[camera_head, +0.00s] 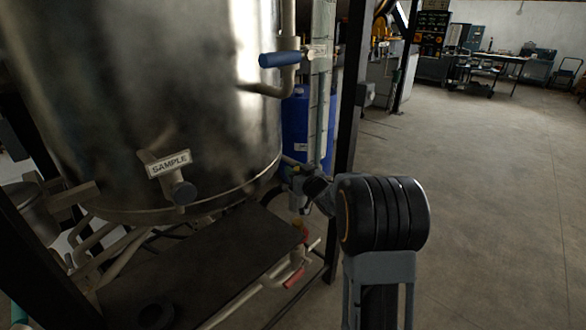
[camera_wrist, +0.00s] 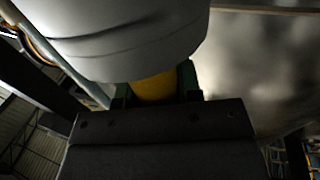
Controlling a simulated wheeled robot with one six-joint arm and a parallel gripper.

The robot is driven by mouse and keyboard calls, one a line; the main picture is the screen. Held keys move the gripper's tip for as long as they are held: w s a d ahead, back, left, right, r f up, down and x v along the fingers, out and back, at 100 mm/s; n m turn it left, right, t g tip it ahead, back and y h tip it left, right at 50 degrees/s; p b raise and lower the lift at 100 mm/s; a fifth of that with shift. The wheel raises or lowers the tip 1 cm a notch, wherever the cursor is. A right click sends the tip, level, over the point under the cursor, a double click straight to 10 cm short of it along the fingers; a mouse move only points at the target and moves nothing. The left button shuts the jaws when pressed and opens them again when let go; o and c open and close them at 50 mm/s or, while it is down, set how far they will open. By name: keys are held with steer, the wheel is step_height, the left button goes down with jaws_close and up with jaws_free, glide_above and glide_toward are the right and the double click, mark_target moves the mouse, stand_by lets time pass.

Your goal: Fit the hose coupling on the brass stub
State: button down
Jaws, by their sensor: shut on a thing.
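My gripper (camera_head: 292,172) is beside the lower right side of the big steel tank (camera_head: 150,90), at the end of my arm. It is small and dark there, and I cannot make out what it holds. In the wrist view my gripper (camera_wrist: 155,92) has its green-edged jaws shut on a yellow piece (camera_wrist: 153,86), which appears to be the hose coupling. A large pale rounded body (camera_wrist: 130,40) hides the upper part of the yellow piece. I cannot make out the brass stub for certain in either view.
A SAMPLE plate (camera_head: 169,164) and a grey knob (camera_head: 184,193) are on the tank. A blue-handled valve (camera_head: 280,59) is above my gripper. A red-handled valve (camera_head: 293,277) is below, beside a dark shelf (camera_head: 190,262). A dark post (camera_head: 352,90) stands behind. Open floor lies right.

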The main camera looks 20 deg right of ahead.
mark_target(295, 202)
steer(key=shift+s, duration=0.1)
stand_by(0.3)
steer(key=shift+f+b, duration=0.15)
steer(key=shift+b, duration=0.15)
steer(key=shift+f+b, duration=2.2)
steer(key=shift+f, duration=0.45)
steer(key=shift+f+b, duration=3.05)
steer(key=shift+f, duration=0.25)
steer(key=c, duration=0.7)
jaws_free()
steer(key=shift+f, duration=0.1)
steer(key=s, duration=0.4)
steer(key=s+d+p, duration=0.1)
steer(key=s, duration=0.4)
steer(key=s+d, duration=0.1)
steer(key=s, duration=0.3)
steer(key=shift+s+d+p, duration=0.15)
steer(key=shift+s+p, duration=0.2)
